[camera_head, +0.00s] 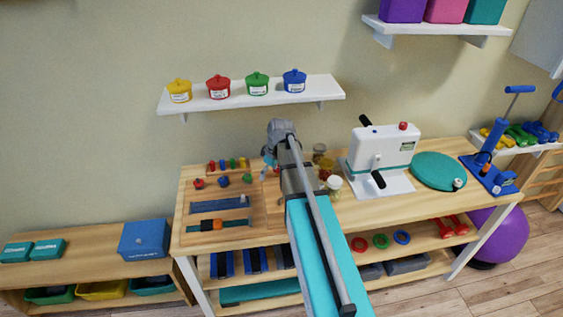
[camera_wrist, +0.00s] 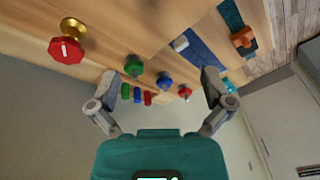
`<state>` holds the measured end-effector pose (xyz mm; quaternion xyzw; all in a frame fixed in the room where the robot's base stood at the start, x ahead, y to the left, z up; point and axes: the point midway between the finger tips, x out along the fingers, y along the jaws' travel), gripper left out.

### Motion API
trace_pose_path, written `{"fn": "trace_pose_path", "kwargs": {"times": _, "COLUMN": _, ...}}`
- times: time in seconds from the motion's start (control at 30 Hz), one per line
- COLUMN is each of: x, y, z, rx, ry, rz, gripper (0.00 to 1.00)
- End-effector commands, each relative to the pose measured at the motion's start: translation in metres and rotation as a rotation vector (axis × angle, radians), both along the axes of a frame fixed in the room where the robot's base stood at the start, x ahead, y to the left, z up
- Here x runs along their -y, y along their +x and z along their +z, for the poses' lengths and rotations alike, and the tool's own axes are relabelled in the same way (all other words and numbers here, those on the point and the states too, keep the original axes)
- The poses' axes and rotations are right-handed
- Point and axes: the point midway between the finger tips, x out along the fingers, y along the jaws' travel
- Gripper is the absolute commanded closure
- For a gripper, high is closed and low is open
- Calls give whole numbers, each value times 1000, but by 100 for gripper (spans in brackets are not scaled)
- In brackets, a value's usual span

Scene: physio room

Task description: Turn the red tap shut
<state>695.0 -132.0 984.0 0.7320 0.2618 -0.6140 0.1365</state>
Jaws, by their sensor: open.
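The red tap (camera_wrist: 67,48) shows in the wrist view at the upper left. It is a faceted red knob with a white mark on its face, beside a round brass base (camera_wrist: 74,28) on a wooden panel. In the head view I cannot make it out; my arm covers part of the panel. My gripper (camera_wrist: 160,79) is open and empty, its fingers spread wide. The tap lies outside the jaws, left of the left finger in the wrist view. In the head view my gripper (camera_head: 268,161) is over the back of the workbench.
Small green (camera_wrist: 134,66), blue (camera_wrist: 165,82) and red (camera_wrist: 185,92) knobs sit near the jaws, with coloured pegs beside them. Sliders (camera_head: 218,203) lie at the bench's left. Jars (camera_head: 334,187) and a white machine (camera_head: 381,155) stand to the right. A shelf with coloured pots (camera_head: 257,85) hangs above.

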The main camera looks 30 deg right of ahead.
Motion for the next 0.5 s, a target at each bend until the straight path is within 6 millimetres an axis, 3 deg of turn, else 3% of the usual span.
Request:
{"fn": "trace_pose_path", "kwargs": {"times": 0.03, "x": 24, "y": 20, "z": 11, "rx": 26, "ry": 10, "rz": 40, "gripper": 0}}
{"fn": "trace_pose_path", "kwargs": {"times": 0.2, "x": 79, "y": 50, "z": 27, "rx": 118, "ry": 32, "rz": 187, "gripper": 0}}
{"fn": "trace_pose_path", "kwargs": {"times": 0.33, "x": 111, "y": 63, "z": 35, "rx": 174, "ry": 37, "rz": 263, "gripper": 0}}
{"fn": "trace_pose_path", "kwargs": {"times": 0.5, "x": 131, "y": 70, "z": 39, "rx": 211, "ry": 36, "rz": 316, "gripper": 0}}
